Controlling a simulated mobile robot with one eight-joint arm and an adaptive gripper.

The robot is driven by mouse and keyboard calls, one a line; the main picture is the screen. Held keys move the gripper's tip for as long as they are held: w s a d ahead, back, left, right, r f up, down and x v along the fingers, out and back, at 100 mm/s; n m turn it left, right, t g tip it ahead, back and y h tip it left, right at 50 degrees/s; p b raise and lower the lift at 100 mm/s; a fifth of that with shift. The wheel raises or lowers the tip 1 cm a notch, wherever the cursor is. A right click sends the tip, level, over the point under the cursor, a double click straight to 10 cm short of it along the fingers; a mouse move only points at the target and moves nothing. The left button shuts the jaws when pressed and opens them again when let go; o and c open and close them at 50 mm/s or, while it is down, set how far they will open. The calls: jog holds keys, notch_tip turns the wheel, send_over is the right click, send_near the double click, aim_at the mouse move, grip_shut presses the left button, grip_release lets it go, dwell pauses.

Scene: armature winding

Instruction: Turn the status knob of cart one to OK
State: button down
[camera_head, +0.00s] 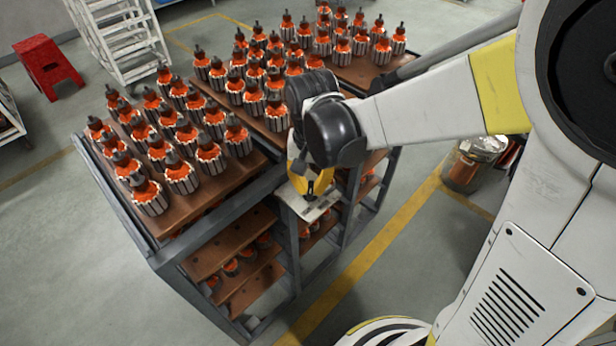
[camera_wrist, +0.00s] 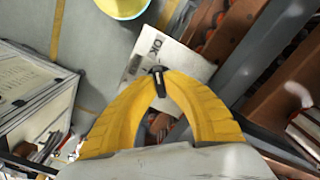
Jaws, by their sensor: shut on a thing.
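The cart (camera_head: 170,262) is a grey metal frame with brown shelves full of orange and silver armatures. A pale status plate (camera_head: 318,209) sits on its side; in the wrist view the plate (camera_wrist: 175,58) shows the letters OK near its upper edge. A small black knob (camera_wrist: 158,77) stands on the plate, with a light mark on top. My gripper (camera_head: 304,180) has yellow fingers; in the wrist view the fingertips (camera_wrist: 159,84) are closed around the knob. The fingers hide part of the plate, and I cannot tell exactly which label the knob points to.
A red step stool (camera_head: 48,66) and white steps (camera_head: 118,38) stand at the back left. A round bin (camera_head: 468,168) stands on the right. The floor with its yellow line (camera_head: 378,258) is open in front of the cart. Cart posts and shelves are close beside my gripper.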

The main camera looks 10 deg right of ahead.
aim_at(311, 187)
jog(key=shift+m, duration=0.8)
jog(key=c, duration=1.5)
grip_release()
notch_tip(311, 187, up, 12)
jog(key=shift+r, duration=0.1)
